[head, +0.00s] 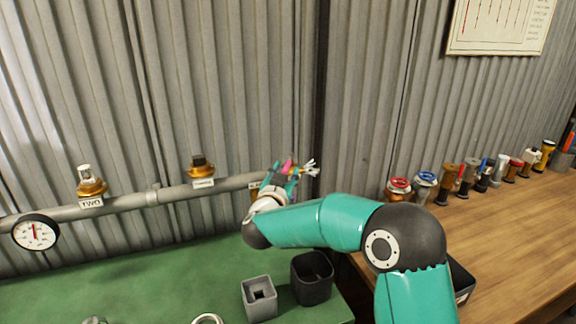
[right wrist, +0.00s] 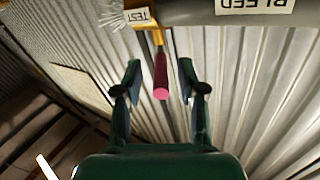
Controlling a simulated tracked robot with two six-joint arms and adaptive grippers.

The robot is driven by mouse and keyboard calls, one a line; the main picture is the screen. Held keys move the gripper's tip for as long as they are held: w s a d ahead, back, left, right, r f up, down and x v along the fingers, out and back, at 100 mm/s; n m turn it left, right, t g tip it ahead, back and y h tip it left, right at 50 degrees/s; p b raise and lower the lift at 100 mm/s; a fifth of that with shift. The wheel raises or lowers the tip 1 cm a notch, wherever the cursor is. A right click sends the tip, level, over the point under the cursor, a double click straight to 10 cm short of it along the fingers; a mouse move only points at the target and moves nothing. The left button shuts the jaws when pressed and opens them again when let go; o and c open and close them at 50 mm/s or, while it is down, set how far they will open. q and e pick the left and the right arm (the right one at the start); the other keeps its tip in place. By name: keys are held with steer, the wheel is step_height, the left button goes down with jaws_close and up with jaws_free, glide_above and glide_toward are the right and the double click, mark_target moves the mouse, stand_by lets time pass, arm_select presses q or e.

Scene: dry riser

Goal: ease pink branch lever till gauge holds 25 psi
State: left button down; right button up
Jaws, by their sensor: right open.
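The pink branch lever (right wrist: 160,80) hangs from a brass fitting by the TEST label in the right wrist view. Its end points toward the camera. A bit of pink also shows at the gripper in the head view (head: 287,166). My right gripper (right wrist: 161,82) is open, with one finger on each side of the lever and visible gaps between. In the head view the right gripper (head: 287,178) is at the right end of the pipe. The gauge (head: 35,232) hangs at the left of the pipe; its needle points roughly upward, its reading too small to tell. My left gripper is not in view.
The grey pipe (head: 130,200) runs along the corrugated wall, with brass outlets labelled TWO (head: 90,185) and another (head: 201,168). A grey box (head: 259,299) and a black container (head: 312,279) stand on the green bench. Several valves line the wooden bench (head: 515,215) at right.

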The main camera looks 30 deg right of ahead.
steer(key=shift+x, duration=0.85)
jaws_close()
